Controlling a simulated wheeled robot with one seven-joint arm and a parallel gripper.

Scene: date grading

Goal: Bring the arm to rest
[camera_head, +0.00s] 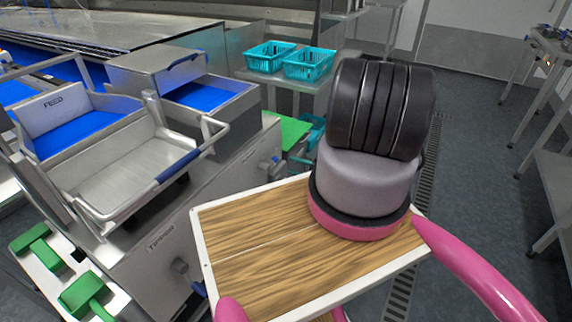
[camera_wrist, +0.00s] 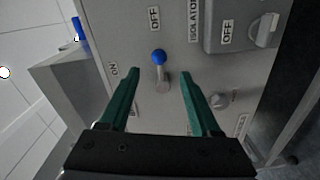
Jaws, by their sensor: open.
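My gripper (camera_wrist: 160,76) shows in the wrist view as two green fingers, spread apart with nothing held between them. Beyond the fingertips is a grey control panel (camera_wrist: 136,42). A lever with a blue ball tip (camera_wrist: 158,57) stands on it, seen in the gap between the fingers. In this view the lever points up towards an OFF label, and an ON label is to its left. I cannot tell whether the fingers touch the panel. In the head view my thick grey and black arm links are in front, and my gripper is hidden.
A grey box with a rotary knob (camera_wrist: 264,30) is at the wrist view's upper right. In the head view a metal machine with a tipping tray (camera_head: 115,165) stands left. Turquoise baskets (camera_head: 307,64) sit on a shelf behind. Open floor (camera_head: 480,150) is right.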

